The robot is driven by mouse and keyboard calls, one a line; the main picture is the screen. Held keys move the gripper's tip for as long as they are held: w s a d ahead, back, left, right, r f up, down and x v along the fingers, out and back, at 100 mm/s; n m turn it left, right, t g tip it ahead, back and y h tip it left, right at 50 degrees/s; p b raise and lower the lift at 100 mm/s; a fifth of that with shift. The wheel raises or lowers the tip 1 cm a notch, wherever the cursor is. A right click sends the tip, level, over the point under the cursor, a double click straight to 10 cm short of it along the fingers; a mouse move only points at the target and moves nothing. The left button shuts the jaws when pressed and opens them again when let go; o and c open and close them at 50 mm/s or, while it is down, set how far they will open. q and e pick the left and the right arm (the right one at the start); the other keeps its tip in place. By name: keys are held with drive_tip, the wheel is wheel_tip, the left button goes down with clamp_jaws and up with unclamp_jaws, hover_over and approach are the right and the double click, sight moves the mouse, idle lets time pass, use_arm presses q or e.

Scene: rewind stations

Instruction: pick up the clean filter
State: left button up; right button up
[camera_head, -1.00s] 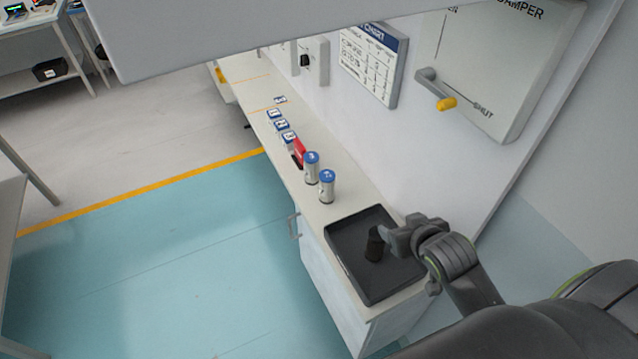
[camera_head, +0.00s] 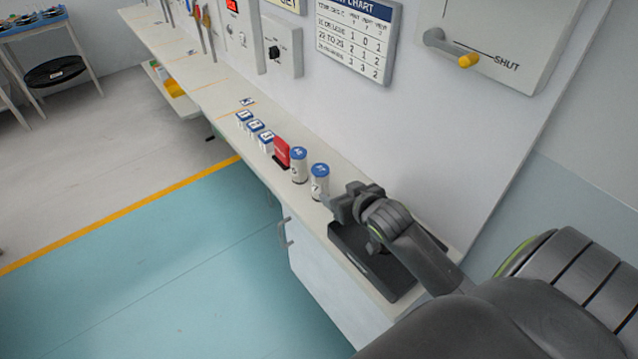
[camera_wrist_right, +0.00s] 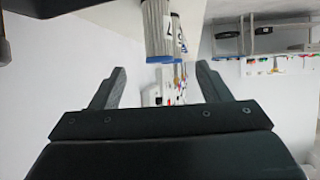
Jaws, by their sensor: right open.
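Two white cylinders with blue caps, which look like filters, stand upright on the narrow bench. The nearer filter (camera_head: 319,183) is beside my right gripper, and the farther filter (camera_head: 299,166) is just behind it. I cannot read their labels well enough to say which is the clean one. My right gripper (camera_head: 334,203) is open and empty, close to the nearer filter. In the right wrist view a ribbed filter (camera_wrist_right: 156,30) hangs inverted in the picture, ahead of the open fingers, with another (camera_wrist_right: 179,42) partly hidden behind it. My left gripper does not show.
A red block (camera_head: 282,152) and several small blue-topped containers (camera_head: 255,129) stand farther along the bench. The wall with a chart (camera_head: 357,40) and damper lever (camera_head: 450,47) bounds the right side.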

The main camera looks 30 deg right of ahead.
sight(324, 182)
drive_tip(key=x, duration=0.7)
drive_tip(key=shift+w+p, duration=0.25)
drive_tip(key=shift+p, duration=0.1)
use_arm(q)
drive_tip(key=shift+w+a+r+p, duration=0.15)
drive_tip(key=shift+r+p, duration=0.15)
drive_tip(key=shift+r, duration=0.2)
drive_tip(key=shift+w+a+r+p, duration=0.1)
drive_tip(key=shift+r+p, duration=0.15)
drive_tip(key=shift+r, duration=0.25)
use_arm(e)
drive_tip(key=shift+f+x, duration=0.25)
drive_tip(key=shift+x, duration=3.1)
drive_tip(key=shift+s+d, duration=0.15)
drive_tip(key=c, duration=1.1)
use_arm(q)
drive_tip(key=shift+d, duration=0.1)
use_arm(e)
drive_tip(key=shift+r, duration=0.2)
